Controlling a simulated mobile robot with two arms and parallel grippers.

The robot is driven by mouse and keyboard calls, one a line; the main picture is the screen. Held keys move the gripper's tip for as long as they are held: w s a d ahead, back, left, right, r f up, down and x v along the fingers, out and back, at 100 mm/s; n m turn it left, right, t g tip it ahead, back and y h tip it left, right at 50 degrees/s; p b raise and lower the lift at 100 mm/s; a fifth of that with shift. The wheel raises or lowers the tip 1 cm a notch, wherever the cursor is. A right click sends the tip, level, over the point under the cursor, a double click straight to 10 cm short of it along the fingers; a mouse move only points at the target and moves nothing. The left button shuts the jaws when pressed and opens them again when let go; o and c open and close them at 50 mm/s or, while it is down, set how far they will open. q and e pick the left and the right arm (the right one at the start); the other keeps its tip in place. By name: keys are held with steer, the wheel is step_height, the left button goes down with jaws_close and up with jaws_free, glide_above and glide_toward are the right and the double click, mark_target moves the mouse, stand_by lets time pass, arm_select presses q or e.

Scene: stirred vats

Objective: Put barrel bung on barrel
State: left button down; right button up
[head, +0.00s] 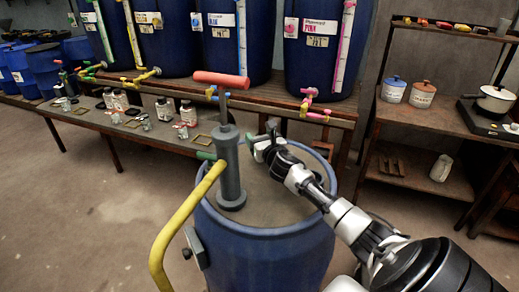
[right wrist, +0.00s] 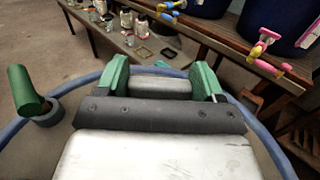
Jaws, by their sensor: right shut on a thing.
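The blue barrel (head: 262,255) stands in front of me with a flat grey-brown top, and its blue rim also shows in the wrist view (right wrist: 268,145). My right gripper (head: 260,143) is just above the far part of the barrel top, to the right of the grey pump. In the wrist view its green-padded fingers (right wrist: 162,82) are shut on a small grey piece, which I take for the barrel bung (right wrist: 160,87). The bung is mostly hidden by the gripper, and the bung hole cannot be made out. My left gripper is not in view.
A grey hand pump (head: 229,172) with a red handle (head: 221,80) stands upright on the barrel, with a yellow hose (head: 180,225) at its left. A wooden bench (head: 120,122) with bottles is behind, below large blue vats (head: 318,60). A shelf (head: 425,118) stands right.

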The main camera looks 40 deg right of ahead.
steer(key=shift+f+b, duration=0.5)
steer(key=shift+f, duration=1.5)
steer(key=shift+f, duration=0.1)
steer(key=o, duration=0.5)
steer(key=shift+f, duration=0.1)
steer(key=o, duration=0.4)
steer(key=shift+r, duration=0.25)
steer(key=shift+s+f, duration=0.1)
steer(key=shift+s, duration=0.15)
steer(key=v, duration=1.1)
steer(key=shift+s+a, duration=0.2)
steer(key=shift+s, duration=0.05)
